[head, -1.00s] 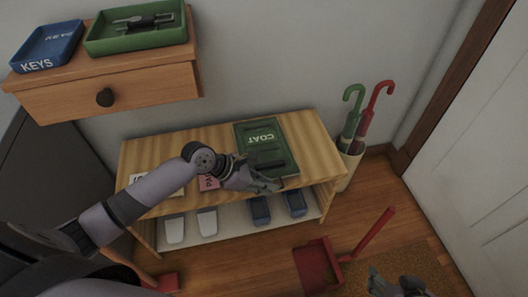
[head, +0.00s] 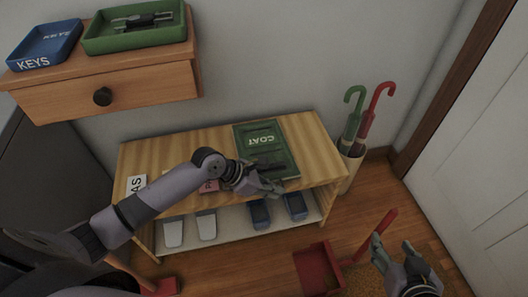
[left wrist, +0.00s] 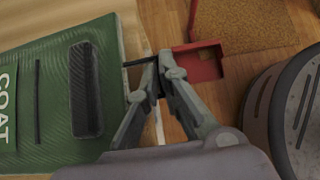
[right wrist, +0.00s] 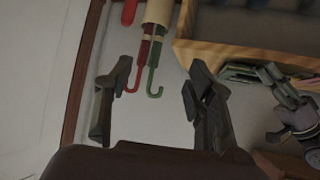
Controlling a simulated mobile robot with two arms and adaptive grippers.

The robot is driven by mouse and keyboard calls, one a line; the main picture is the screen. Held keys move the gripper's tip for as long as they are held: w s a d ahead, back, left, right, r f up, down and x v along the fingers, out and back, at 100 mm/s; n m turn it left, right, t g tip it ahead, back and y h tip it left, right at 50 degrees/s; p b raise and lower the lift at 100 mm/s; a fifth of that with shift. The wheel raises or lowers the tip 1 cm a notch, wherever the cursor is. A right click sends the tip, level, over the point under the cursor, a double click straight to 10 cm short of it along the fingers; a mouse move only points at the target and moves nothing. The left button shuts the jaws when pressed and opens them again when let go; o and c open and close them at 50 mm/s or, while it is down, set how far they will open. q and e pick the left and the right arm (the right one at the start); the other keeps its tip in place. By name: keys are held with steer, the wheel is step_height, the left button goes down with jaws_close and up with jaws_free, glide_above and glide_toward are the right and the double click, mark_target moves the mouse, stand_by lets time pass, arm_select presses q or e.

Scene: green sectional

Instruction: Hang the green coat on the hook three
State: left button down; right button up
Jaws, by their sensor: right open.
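The green coat (head: 262,140) is a flat, folded green piece with a COAT label and a dark bar, lying on the wooden bench. It fills the left of the left wrist view (left wrist: 50,120). My left gripper (head: 268,186) is at the coat's front edge. In the left wrist view its fingertips (left wrist: 152,72) are closed together on a thin black strip at that edge. My right gripper (head: 393,248) is open and empty, low at the right; its spread fingers show in the right wrist view (right wrist: 155,95). Hook three is not in view.
A drawer unit (head: 150,92) at upper left holds a blue KEYS tray (head: 45,48) and a green tray (head: 135,38). Umbrellas stand in a holder (head: 350,168) right of the bench (head: 190,147). Shoes sit below. A red dustpan (head: 318,268) is on the floor.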

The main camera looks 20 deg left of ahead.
stand_by(0.7)
arm_select(q)
steer(key=shift+r, duration=0.2)
step_height(320, 180, up, 6)
steer(key=p, duration=0.2)
steer(key=shift+f+p, duration=0.2)
steer(key=shift+p, duration=0.2)
arm_select(e)
steer(key=s+d+f+g+h+p, duration=0.1)
steer(key=s+d+f+g, duration=0.1)
steer(key=s+g, duration=0.3)
steer(key=s+d+f+g+h+p, duration=0.1)
steer(key=s+d+f+g, duration=0.1)
steer(key=s, duration=0.5)
arm_select(q)
step_height(320, 180, up, 14)
steer(key=p, duration=0.3)
arm_select(e)
step_height(320, 180, down, 12)
steer(key=w+g, duration=0.1)
steer(key=shift+w+a, duration=0.15)
